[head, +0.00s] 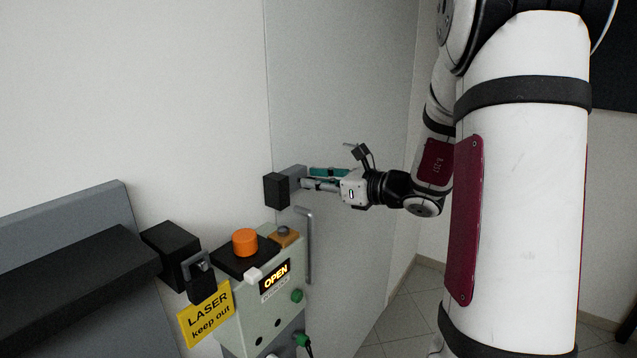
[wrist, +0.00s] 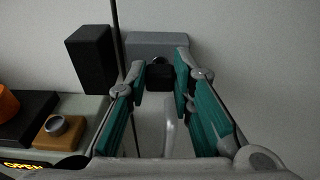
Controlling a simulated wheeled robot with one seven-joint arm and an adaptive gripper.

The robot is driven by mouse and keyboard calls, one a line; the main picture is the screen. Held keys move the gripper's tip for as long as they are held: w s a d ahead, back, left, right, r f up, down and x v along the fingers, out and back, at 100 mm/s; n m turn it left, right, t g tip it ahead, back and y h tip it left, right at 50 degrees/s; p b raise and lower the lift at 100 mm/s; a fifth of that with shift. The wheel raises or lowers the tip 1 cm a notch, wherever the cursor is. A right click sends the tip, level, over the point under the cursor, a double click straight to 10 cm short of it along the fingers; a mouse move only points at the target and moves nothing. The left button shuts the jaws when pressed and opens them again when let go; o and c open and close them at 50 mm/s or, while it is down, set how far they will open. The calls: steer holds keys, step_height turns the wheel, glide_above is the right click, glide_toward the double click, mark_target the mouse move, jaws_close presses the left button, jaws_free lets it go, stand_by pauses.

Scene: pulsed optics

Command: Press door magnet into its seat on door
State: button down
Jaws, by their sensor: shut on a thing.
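My gripper (head: 305,181) is at the door (head: 345,105), its fingers pointing left in the head view. In the wrist view my gripper (wrist: 159,75) has its teal fingers closed on a small dark piece, which I take for the door magnet (wrist: 160,76). The magnet lies between the fingertips, in front of a grey block on the door, which looks like its seat (wrist: 158,42). The grey block also shows in the head view (head: 295,172). Whether the magnet touches the seat or stands slightly off it cannot be told. The head view hides the magnet.
A black block (head: 277,190) sits left of the seat, across the door edge. Below is a control box (head: 250,318) with an orange button (head: 245,242) and a lit OPEN display (head: 275,279). A vertical door handle (head: 308,248) stands below my gripper. A yellow laser sign (head: 207,314) hangs left.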

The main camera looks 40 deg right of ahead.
steer(key=shift+w+a, duration=0.2)
steer(key=shift+w, duration=0.4)
stand_by(0.3)
steer(key=shift+w+a+b, duration=0.1)
steer(key=shift+w+b, duration=0.1)
steer(key=shift+b, duration=0.15)
steer(key=c, duration=1.3)
jaws_free()
steer(key=shift+s, duration=0.1)
steer(key=v, duration=0.5)
steer(key=p+v, duration=0.1)
steer(key=v, duration=0.9)
steer(key=shift+s+f, duration=0.25)
steer(key=shift+s, duration=0.15)
